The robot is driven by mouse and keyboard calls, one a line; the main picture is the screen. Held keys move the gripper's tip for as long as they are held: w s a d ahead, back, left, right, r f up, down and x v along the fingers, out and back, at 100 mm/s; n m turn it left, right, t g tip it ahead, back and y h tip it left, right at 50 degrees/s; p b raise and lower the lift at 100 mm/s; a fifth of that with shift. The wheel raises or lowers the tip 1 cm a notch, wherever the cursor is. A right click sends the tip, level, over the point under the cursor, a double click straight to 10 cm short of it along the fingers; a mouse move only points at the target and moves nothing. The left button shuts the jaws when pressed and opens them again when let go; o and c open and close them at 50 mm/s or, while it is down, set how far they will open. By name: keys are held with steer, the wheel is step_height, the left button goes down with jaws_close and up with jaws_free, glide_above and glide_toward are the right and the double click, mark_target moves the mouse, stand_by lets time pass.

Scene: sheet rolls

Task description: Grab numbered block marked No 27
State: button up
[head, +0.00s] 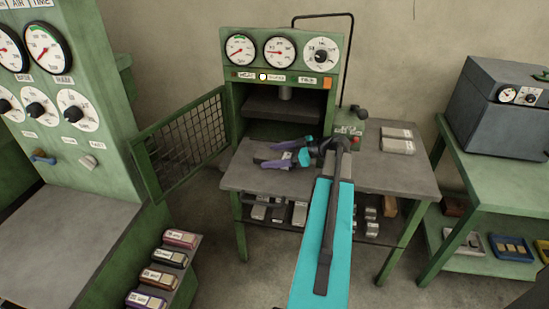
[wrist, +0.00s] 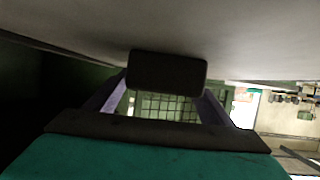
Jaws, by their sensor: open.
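My gripper (head: 271,155), with purple fingers, is open low over the left part of the grey table top under the press. In the wrist view a dark block (wrist: 168,72) shows against the grey surface, between the ends of my fingers (wrist: 163,92). I cannot see the fingers pressing on it. No number is readable on its visible face. Several labelled grey blocks (head: 260,210) lie on the shelf below the table. Several blocks with coloured labels (head: 180,239) stand on a low rack at the left. Their numbers are too small to read, so I cannot tell which is No 27.
The press (head: 283,80) stands behind my gripper, with its mesh door (head: 185,145) open to the left. Grey bars (head: 397,138) lie on the table's right side. A green bench (head: 490,160) with a grey box (head: 505,110) stands at the right. Metal cylinders (head: 371,213) sit on the lower shelf.

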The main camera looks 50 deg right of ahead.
mark_target(274, 155)
stand_by(0.4)
steer(key=c, duration=1.5)
steer(key=shift+o, duration=0.2)
steer(key=shift+r, duration=0.15)
steer(key=shift+r+b, duration=0.85)
steer(key=shift+r, duration=0.8)
steer(key=s+a+b, duration=0.1)
steer(key=s+a, duration=0.1)
steer(key=a, duration=0.1)
steer(key=s+a+b, duration=0.1)
steer(key=a, duration=0.2)
steer(key=s+a+b, duration=0.1)
steer(key=s+a, duration=0.1)
steer(key=a, duration=0.1)
steer(key=shift+s+a+r, duration=0.15)
steer(key=shift+s+r, duration=0.15)
steer(key=shift+r, duration=0.05)
steer(key=shift+b, duration=0.9)
steer(key=shift+b, duration=0.35)
steer(key=a+b, duration=0.1)
steer(key=b, duration=0.4)
steer(key=shift+s, duration=0.35)
steer(key=a+b, duration=0.1)
steer(key=b, duration=0.3)
steer(key=shift+s+a+b, duration=0.1)
steer(key=shift+s+b, duration=0.25)
